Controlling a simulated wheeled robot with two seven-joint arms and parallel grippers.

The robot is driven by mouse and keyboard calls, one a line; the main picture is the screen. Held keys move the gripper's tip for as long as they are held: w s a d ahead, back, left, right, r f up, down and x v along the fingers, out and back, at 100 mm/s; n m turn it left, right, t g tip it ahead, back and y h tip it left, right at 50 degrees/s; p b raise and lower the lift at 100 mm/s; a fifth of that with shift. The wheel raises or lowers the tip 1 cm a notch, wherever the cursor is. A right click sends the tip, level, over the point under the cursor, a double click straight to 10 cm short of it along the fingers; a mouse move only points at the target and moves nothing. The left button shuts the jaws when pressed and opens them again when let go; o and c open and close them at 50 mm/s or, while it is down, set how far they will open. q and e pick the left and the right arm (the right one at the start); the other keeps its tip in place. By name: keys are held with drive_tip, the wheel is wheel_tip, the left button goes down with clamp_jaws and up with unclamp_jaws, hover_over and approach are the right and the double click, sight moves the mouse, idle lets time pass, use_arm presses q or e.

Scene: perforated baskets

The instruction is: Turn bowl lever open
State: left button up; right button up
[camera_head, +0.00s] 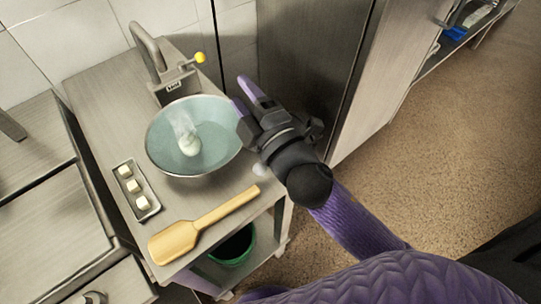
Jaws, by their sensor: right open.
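A metal bowl (161,162) with a pale blue-green inside stands on the metal counter under a grey mixer-like stand (158,58). A short lever with a yellow knob (200,57) sticks out to the right from the stand's head. My right gripper (243,93), with purple fingertips, is open and empty. It is at the bowl's right rim, below and right of the yellow knob in the picture. Whether it touches the rim I cannot tell. My left gripper is not in view.
A whitish lump (190,143) with a pale haze is in the bowl. A small tray (151,209) with white cubes and a wooden spatula (178,240) lie on the counter (98,118). A green bin (236,263) is below. A tall metal cabinet (305,50) stands behind my right gripper.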

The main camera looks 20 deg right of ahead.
drive_tip(key=s+a+r+n+g+y, duration=0.25)
drive_tip(key=a+n+g+y, duration=0.2)
drive_tip(key=n+y, duration=0.4)
drive_tip(key=s+a+r+n+g+y, duration=0.25)
drive_tip(key=a+r+n+y, duration=0.2)
drive_tip(key=n, duration=0.65)
drive_tip(key=s+a+f+n+g, duration=0.35)
drive_tip(key=n+g, duration=0.55)
drive_tip(key=n, duration=0.3)
drive_tip(key=w+d+f+n+g+h, duration=0.2)
drive_tip(key=d+f+n+h, duration=0.55)
drive_tip(key=f+h, duration=0.3)
drive_tip(key=w+d+n+h, duration=0.1)
drive_tip(key=w+d+h, duration=0.2)
drive_tip(key=d+h, duration=0.5)
drive_tip(key=shift+t+y, duration=0.4)
drive_tip(key=shift+y, duration=0.15)
drive_tip(key=f, duration=0.3)
drive_tip(key=f+b, duration=0.1)
drive_tip(key=f, duration=0.2)
drive_tip(key=w+f+b, duration=0.1)
drive_tip(key=f, duration=0.2)
drive_tip(key=shift+d+f, duration=0.15)
drive_tip(key=shift+w+f, duration=0.15)
drive_tip(key=shift+f, duration=0.2)
